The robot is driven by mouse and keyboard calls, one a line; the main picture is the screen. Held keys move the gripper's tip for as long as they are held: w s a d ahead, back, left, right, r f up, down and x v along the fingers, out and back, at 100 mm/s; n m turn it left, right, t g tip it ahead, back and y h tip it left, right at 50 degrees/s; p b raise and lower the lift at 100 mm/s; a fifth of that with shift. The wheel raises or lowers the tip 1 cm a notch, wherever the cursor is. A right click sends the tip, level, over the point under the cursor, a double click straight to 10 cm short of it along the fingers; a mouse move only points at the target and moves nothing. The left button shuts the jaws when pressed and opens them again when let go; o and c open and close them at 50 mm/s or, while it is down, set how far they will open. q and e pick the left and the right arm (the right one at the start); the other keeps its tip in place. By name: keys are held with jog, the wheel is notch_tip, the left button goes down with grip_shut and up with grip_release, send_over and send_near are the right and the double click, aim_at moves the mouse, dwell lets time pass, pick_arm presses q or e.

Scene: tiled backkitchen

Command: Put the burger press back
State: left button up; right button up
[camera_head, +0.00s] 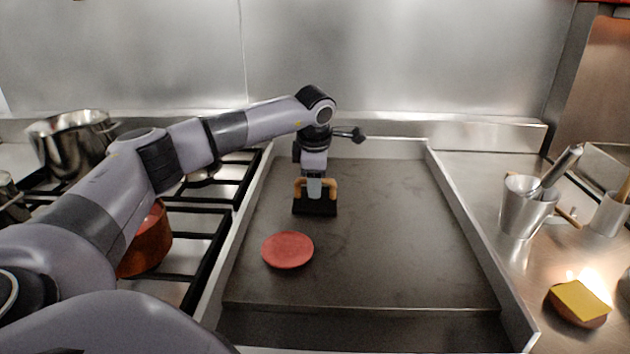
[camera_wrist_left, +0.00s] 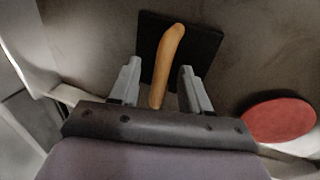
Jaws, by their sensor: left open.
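The burger press (camera_head: 315,209) stands on the griddle (camera_head: 390,240), left of its middle. It has a flat black plate and a wooden handle. In the left wrist view the black plate (camera_wrist_left: 206,45) lies below the handle (camera_wrist_left: 172,45). My left gripper (camera_head: 314,188) reaches down over the press from behind it. It is open, with one finger on each side of the handle in the left wrist view (camera_wrist_left: 160,72). I cannot tell whether either finger touches the handle. My right gripper is in neither view.
A raw red patty (camera_head: 288,251) lies on the griddle just in front of the press. A stove with a copper pot (camera_head: 150,245) and steel pot (camera_head: 72,145) is at left. On the right counter stand a steel cup (camera_head: 524,210) and a cheese-topped patty (camera_head: 580,301). The griddle's right side is clear.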

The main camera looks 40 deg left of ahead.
pick_arm(q)
jog(key=v, duration=1.1)
jog(key=shift+r, duration=0.35)
jog(key=shift+d+f, duration=0.1)
jog(key=shift+d, duration=0.05)
